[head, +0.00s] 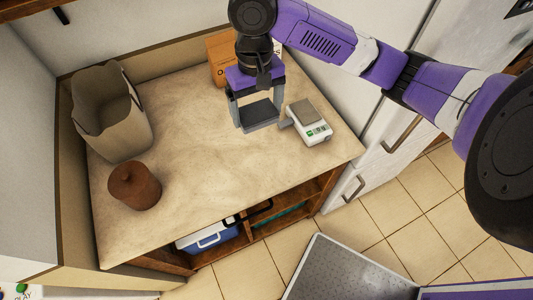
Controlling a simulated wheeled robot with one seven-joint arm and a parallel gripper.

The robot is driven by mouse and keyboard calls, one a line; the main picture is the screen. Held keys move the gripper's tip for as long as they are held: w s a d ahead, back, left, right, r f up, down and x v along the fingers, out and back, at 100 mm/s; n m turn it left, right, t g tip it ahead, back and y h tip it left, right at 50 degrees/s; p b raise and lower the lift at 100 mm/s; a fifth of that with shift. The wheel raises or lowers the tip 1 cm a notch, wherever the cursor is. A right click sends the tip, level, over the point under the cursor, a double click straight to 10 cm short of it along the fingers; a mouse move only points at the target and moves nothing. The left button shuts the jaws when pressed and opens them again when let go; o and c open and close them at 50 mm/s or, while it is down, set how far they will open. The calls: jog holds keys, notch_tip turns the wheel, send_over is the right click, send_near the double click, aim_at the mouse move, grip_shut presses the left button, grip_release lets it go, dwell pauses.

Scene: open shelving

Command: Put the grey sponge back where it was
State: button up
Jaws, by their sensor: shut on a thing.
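The grey sponge (259,111) is a dark grey block between the fingers of my gripper (261,122), in the head view. My gripper points down over the back right part of the beige worktop (205,180) and is shut on the sponge. I cannot tell whether the sponge touches the worktop or hangs just above it. A small white scale (316,134) with a brownish plate is close to the right of my gripper.
An orange-brown box (219,62) stands behind my gripper, partly hidden. A tall beige bag (118,130) and a reddish-brown round pot (134,188) stand at left. The worktop's middle and front are clear. A blue-and-white cooler (210,238) sits on the shelf below.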

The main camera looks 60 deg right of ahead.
jog(key=shift+s+d, duration=0.75)
jog(key=shift+d, duration=0.1)
jog(key=shift+s+f, duration=0.1)
jog(key=shift+f, duration=0.15)
jog(key=b, duration=0.9)
send_over(267, 157)
notch_tip(267, 157, down, 14)
jog(key=shift+f, duration=0.1)
notch_tip(267, 157, down, 5)
jog(key=b, duration=0.4)
jog(key=shift+f, duration=0.2)
jog(key=shift+r, duration=0.1)
jog(key=o, duration=1.2)
jog(key=shift+c, duration=0.2)
